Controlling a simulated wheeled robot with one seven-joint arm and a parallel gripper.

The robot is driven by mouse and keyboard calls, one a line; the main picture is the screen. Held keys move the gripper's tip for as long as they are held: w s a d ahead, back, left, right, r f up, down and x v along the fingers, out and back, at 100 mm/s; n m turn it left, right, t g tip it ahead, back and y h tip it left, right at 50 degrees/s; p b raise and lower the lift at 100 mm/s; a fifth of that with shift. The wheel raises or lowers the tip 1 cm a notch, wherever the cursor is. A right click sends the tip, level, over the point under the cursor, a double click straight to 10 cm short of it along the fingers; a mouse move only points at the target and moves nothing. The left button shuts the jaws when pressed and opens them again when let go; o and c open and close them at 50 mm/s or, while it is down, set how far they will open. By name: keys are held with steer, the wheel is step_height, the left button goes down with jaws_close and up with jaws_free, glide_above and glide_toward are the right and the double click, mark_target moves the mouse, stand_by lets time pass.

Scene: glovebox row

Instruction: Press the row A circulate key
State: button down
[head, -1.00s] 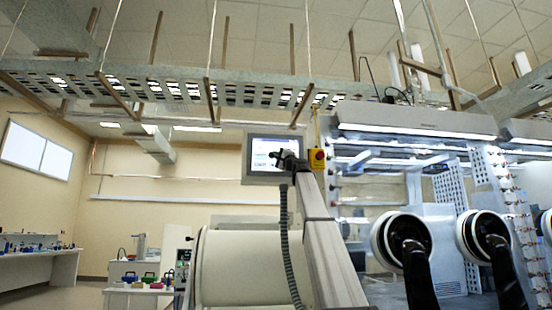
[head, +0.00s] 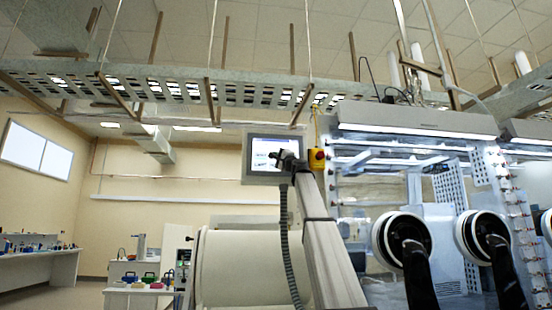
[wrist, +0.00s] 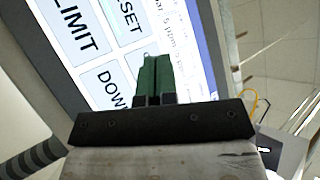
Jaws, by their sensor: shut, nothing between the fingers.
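A touch panel (head: 262,146) with a lit screen and grey frame stands at the left end of the glovebox row. My gripper (head: 277,156) is in front of its lower right part in the head view. In the wrist view the screen (wrist: 190,40) fills the upper left, with large keys. Parts of words read "LIMIT" (wrist: 78,30), "SET" (wrist: 124,20) and "DOW" (wrist: 108,88). My gripper's green fingertips (wrist: 157,62) are together and empty over the screen, hiding part of a key. I cannot read a circulate key or tell whether the tips touch the screen.
A yellow box with a red button (head: 317,158) hangs just right of the panel. Glovebox ports with black gloves (head: 402,238) are at the right. A large pale cylinder (head: 238,265) lies below the panel. A bench with coloured boxes (head: 140,284) is at lower left.

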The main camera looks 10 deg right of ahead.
steer(key=shift+w, duration=0.35)
stand_by(0.7)
steer(key=shift+s, duration=0.15)
stand_by(0.3)
steer(key=shift+s, duration=0.65)
steer(key=s, duration=0.5)
stand_by(0.4)
stand_by(0.8)
